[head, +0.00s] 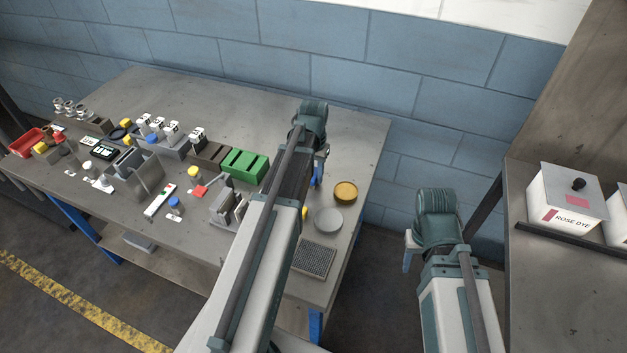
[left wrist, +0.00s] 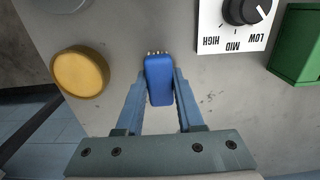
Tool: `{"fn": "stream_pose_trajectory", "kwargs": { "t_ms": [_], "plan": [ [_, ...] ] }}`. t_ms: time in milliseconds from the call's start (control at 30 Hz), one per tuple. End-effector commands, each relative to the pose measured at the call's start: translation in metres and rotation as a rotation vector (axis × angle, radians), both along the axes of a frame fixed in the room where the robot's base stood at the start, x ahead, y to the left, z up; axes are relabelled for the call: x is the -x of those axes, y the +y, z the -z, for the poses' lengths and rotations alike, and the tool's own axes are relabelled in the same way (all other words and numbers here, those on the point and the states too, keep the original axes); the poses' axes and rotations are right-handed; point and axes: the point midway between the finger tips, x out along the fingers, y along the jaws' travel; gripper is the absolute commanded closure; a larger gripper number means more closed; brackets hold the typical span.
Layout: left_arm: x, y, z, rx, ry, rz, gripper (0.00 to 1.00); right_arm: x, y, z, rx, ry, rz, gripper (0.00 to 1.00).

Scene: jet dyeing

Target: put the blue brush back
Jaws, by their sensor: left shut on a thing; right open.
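The blue brush (left wrist: 159,84) is between the two blue fingers of my left gripper (left wrist: 160,92) in the left wrist view. The gripper is shut on it, with the pale bristles at the far end of the brush. The table surface shows behind it; I cannot tell whether the brush touches it. In the head view my left gripper (head: 318,168) is over the right part of the table, and my arm hides most of what it holds. My right gripper (head: 408,251) is open and empty, off the table's right side. The brush's own place cannot be made out.
A yellow round dish (head: 345,191), a grey dish (head: 328,220) and a gridded mat (head: 314,261) are on the table's right side. Green boxes (head: 245,165) stand left of my arm. A dial panel (left wrist: 234,25) is close by. Many small items crowd the left.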

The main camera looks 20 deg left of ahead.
Motion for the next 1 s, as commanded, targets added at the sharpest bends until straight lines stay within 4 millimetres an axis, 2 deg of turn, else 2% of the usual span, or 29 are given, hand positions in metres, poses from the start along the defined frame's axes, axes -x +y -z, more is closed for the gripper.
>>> {"fn": "stream_pose_trajectory", "kwargs": {
  "t_ms": [367,400,567,1000],
  "plan": [
    [0.0001,0.0,0.0049,0.0,0.0,0.0,1.0,0.0,0.0,0.0049,0.0,0.0,0.0,0.5],
    [0.0001,0.0,0.005,0.0,0.0,0.0,0.62,0.0,0.0,0.005,0.0,0.0,0.0,0.5],
    [0.0001,0.0,0.0039,0.0,0.0,0.0,0.33,0.0,0.0,0.0038,0.0,0.0,0.0,0.5],
    [0.0,0.0,-0.0009,0.0,0.0,0.0,0.33,0.0,0.0,-0.0009,0.0,0.0,0.0,0.5]
  ]
}}
